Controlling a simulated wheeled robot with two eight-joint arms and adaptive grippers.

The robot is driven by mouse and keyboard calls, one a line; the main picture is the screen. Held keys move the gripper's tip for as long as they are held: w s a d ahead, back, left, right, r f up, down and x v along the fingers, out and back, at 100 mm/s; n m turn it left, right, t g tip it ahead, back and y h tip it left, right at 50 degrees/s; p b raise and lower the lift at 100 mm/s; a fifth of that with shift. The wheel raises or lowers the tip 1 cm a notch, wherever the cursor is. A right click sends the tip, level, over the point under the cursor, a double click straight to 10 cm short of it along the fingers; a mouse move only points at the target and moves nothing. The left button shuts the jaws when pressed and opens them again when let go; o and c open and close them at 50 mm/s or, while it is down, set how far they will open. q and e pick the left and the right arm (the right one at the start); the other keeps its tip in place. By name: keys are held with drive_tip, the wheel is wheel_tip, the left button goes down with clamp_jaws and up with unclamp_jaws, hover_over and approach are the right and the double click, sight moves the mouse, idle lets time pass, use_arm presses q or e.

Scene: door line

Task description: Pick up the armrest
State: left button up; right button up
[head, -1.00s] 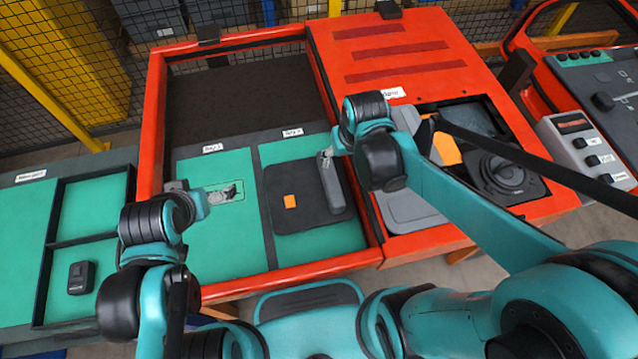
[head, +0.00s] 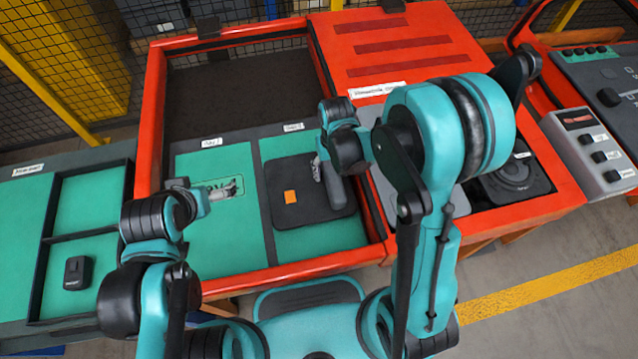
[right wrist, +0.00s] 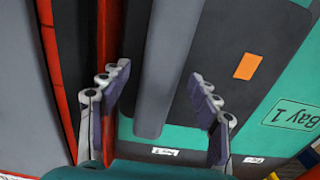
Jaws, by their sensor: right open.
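The armrest (head: 333,188) is a long dark grey bar on a black panel (head: 296,211) in the right-hand green bay. It also shows in the right wrist view (right wrist: 167,65), running between my fingers. My right gripper (right wrist: 157,92) is open, with one finger on each side of the bar; I see no contact. In the head view my right gripper (head: 318,168) is at the bar's far end, partly hidden by my wrist. My left gripper (head: 225,190) is over the left-hand green bay; its jaw state is unclear.
An orange square (head: 290,196) marks the black panel beside the armrest. A red frame (head: 290,272) edges the bays. A red housing (head: 400,45) stands to the right. A small black box (head: 78,273) lies in a divided tray at left.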

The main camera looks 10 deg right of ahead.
wheel_tip(320, 180, down, 2)
drive_tip(key=shift+f+b, duration=0.25)
drive_tip(key=shift+b, duration=0.05)
use_arm(q)
drive_tip(key=shift+f, duration=0.6)
use_arm(e)
drive_tip(key=shift+r, duration=0.1)
clamp_jaws()
use_arm(q)
wheel_tip(320, 180, up, 13)
drive_tip(key=p, duration=1.3)
use_arm(e)
wheel_tip(320, 180, up, 26)
drive_tip(key=shift+w, duration=0.1)
